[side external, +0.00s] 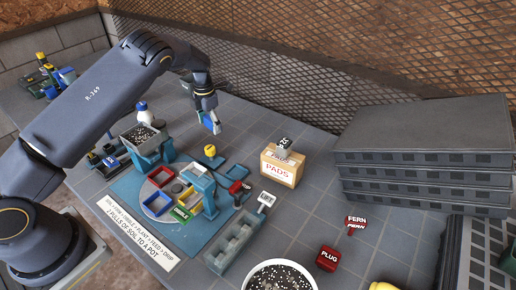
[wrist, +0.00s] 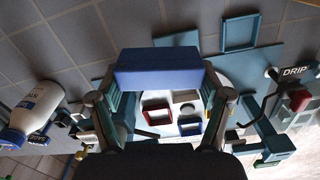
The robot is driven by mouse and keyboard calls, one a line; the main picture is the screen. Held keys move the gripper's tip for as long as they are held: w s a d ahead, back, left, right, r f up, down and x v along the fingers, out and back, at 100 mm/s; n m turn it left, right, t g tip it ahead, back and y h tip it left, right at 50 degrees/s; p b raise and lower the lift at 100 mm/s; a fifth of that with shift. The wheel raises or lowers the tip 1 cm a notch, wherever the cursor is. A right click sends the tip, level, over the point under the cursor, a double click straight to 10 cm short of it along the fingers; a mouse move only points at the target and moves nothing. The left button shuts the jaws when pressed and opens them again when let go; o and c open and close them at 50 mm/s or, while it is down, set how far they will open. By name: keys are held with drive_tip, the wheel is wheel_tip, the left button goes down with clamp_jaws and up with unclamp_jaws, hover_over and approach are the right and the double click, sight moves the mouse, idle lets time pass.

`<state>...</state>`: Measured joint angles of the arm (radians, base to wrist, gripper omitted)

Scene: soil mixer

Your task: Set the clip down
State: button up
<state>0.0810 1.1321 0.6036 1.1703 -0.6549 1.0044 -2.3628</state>
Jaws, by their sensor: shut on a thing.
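My gripper (side external: 208,108) is shut on a blue block-shaped piece, which I take to be the clip (wrist: 158,68). In the wrist view the clip spans the space between the two fingers. In the side view the clip (side external: 211,121) hangs below my gripper, tilted, in the air above the rear of the table. It looks clear of everything else. The underside of the clip cannot be made out.
A white bottle (side external: 144,113), a PADS box (side external: 281,168) and a soil bowl (side external: 279,277) stand around. Grey table between box and wall is clear.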

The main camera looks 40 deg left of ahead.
drive_tip(key=s+d+r+m, duration=0.1)
drive_tip(key=s+d+m, duration=0.25)
drive_tip(key=d, duration=0.65)
drive_tip(key=s+d+m, duration=0.3)
drive_tip(key=d+m, duration=0.1)
drive_tip(key=d, duration=0.6)
drive_tip(key=s+d+m, duration=0.8)
drive_tip(key=s+d, duration=0.5)
drive_tip(key=s, duration=0.1)
hover_over(294, 224)
drive_tip(key=f, duration=0.8)
drive_tip(key=shift+s+a+f, duration=0.15)
drive_tip(key=shift+s+a, duration=0.05)
drive_tip(key=shift+s, duration=0.15)
drive_tip(key=shift+w+d+f, duration=0.1)
drive_tip(key=shift+w+f, duration=0.05)
drive_tip(key=shift+f, duration=0.05)
drive_tip(key=shift+w+d+f, duration=0.1)
drive_tip(key=shift+w+f, duration=0.05)
drive_tip(key=shift+f, duration=1.6)
